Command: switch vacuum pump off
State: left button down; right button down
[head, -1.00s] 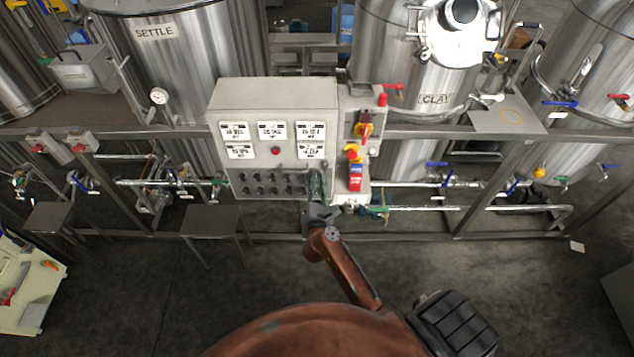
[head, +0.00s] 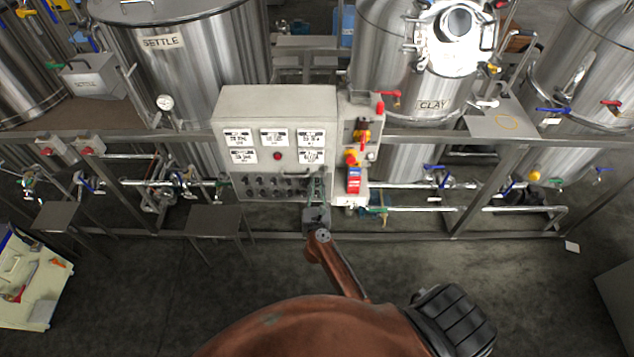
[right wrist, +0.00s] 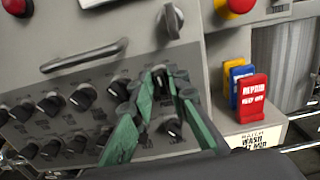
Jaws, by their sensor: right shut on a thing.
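The grey control panel (head: 230,172) stands ahead, with rows of black rotary knobs low on its face. My right gripper (head: 317,182) reaches the lower right part of this panel from below. In the right wrist view, its green fingers (right wrist: 160,82) close around a black knob (right wrist: 158,73) at the right end of the upper row. The fingers hide much of this knob, and I cannot read its label or its pointer position. Another black knob (right wrist: 172,128) shows between the fingers, lower down. My left gripper is not in view.
A red tag (right wrist: 254,99) and a blue tag stand just right of the panel. A grey handle bar (right wrist: 84,56) juts out above the knobs. A red-and-yellow emergency button (head: 351,159) sits beside the panel. The floor in front is clear.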

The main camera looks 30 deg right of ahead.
jog(key=shift+w+a+n+p, duration=0.1)
jog(key=shift+n+p, duration=0.75)
jog(key=shift+n, duration=0.55)
jog(key=shift+w+a+n+p, duration=0.1)
jog(key=shift+n+p, duration=0.7)
jog(key=shift+n, duration=0.6)
jog(key=c, duration=2.1)
grip_release()
jog(key=shift+s, duration=0.15)
